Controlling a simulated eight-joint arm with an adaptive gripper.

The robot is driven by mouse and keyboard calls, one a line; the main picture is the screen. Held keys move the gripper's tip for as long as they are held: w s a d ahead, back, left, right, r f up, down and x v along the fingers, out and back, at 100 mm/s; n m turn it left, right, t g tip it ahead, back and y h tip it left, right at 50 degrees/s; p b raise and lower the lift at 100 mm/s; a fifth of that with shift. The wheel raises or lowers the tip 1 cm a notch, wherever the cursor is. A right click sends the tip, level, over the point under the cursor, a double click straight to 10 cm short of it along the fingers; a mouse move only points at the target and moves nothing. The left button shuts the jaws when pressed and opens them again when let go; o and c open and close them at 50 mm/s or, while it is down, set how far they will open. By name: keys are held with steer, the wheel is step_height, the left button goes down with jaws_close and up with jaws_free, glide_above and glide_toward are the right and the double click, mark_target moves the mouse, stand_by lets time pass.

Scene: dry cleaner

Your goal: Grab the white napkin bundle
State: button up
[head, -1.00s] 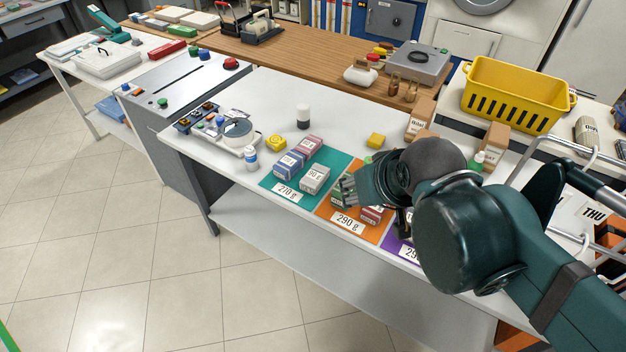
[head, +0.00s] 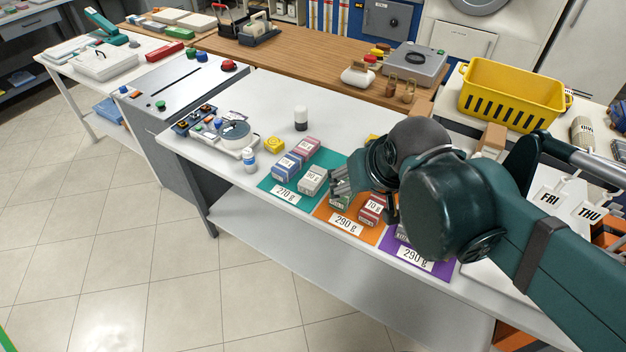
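I cannot make out a white napkin bundle for certain. A small rounded white object (head: 356,76) sits on the wooden counter at the back, and a pale rolled bundle (head: 583,133) stands at the right beside the yellow basket; either is too small to identify. My gripper (head: 342,182) hangs over the orange mat (head: 347,226), near small boxes there. Its fingers are small and partly covered by my wrist, so their opening is unclear. No held object can be made out.
Boxes stand on the teal mat (head: 268,184) and the purple mat (head: 440,269). A yellow basket (head: 512,95) is at the back right. FRI and THU cards (head: 570,205) are near my arm. The white table's left part (head: 255,105) has free room.

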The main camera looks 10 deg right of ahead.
steer(key=w+m+g+p, duration=0.2)
steer(key=w, duration=0.5)
steer(key=m+g+p, duration=0.4)
steer(key=m+p, duration=0.2)
glide_above(313, 177)
steer(key=f, duration=1.3)
steer(key=shift+s+d+f, duration=0.1)
steer(key=shift+s+f, duration=0.1)
steer(key=shift+f, duration=0.15)
steer(key=shift+w+f+g, duration=0.3)
steer(key=shift+f, duration=0.5)
steer(key=shift+f, duration=1.3)
steer(key=shift+f, duration=0.1)
steer(key=shift+f+b, duration=0.55)
steer(key=shift+f, duration=1.95)
